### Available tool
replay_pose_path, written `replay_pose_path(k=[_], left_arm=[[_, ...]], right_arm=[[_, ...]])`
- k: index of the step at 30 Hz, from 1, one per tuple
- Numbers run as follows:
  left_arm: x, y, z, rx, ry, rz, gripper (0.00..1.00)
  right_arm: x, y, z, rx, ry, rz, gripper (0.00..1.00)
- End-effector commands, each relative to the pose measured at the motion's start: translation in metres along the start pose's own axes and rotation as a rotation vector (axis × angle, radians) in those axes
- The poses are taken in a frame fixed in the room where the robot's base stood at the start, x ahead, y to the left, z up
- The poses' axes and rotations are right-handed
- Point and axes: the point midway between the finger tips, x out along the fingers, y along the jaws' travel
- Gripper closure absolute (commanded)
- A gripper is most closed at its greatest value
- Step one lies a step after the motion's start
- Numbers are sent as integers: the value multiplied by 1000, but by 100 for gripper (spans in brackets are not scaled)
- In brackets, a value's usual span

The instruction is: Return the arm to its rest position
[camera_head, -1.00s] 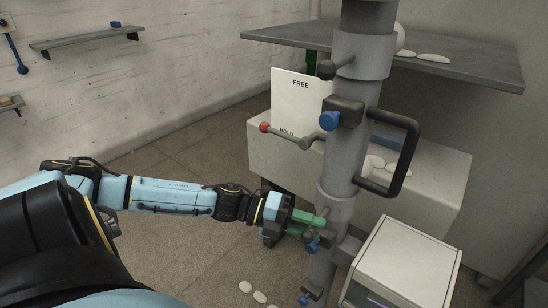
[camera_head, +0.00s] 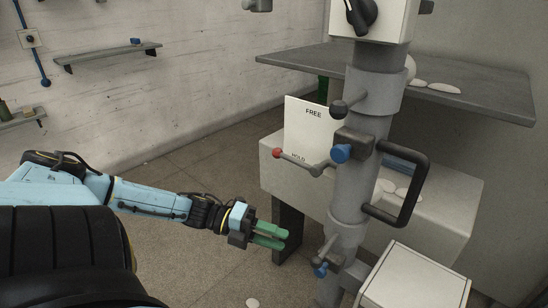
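My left arm comes in from the left, light blue and black. My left gripper (camera_head: 286,239) has two green fingers with a narrow gap between them. Nothing shows between the fingers. It hangs left of the grey column (camera_head: 351,203), apart from it, above the floor. A small lever with a blue knob (camera_head: 320,269) sits low on the column, to the right of and below the fingertips. My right gripper is out of view.
The column carries a black handle (camera_head: 412,190), a blue knob (camera_head: 340,153) and a red-tipped lever (camera_head: 278,153) by a FREE/HOLD plate (camera_head: 312,123). A grey shelf (camera_head: 300,62) stands behind, a white box (camera_head: 415,278) at the lower right.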

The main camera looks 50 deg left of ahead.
Motion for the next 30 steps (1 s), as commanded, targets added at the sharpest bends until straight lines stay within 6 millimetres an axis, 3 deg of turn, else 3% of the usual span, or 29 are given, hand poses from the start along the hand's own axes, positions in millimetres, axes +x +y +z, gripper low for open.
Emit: replay_pose_path(k=[14,17,20,23,24,27,30], left_arm=[[0,0,0,-1,-2,0,66],[-3,11,7,-31,-47,10,66],[-13,45,23,-125,-179,40,66],[-31,104,39,-299,-384,85,66],[-39,132,42,-385,-476,105,66],[-58,207,32,-615,-692,153,66],[-69,277,1,-846,-877,201,66]], right_arm=[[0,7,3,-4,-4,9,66],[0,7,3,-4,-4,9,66],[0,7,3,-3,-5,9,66],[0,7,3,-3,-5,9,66],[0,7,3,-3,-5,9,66],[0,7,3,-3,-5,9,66],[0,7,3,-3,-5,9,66]])
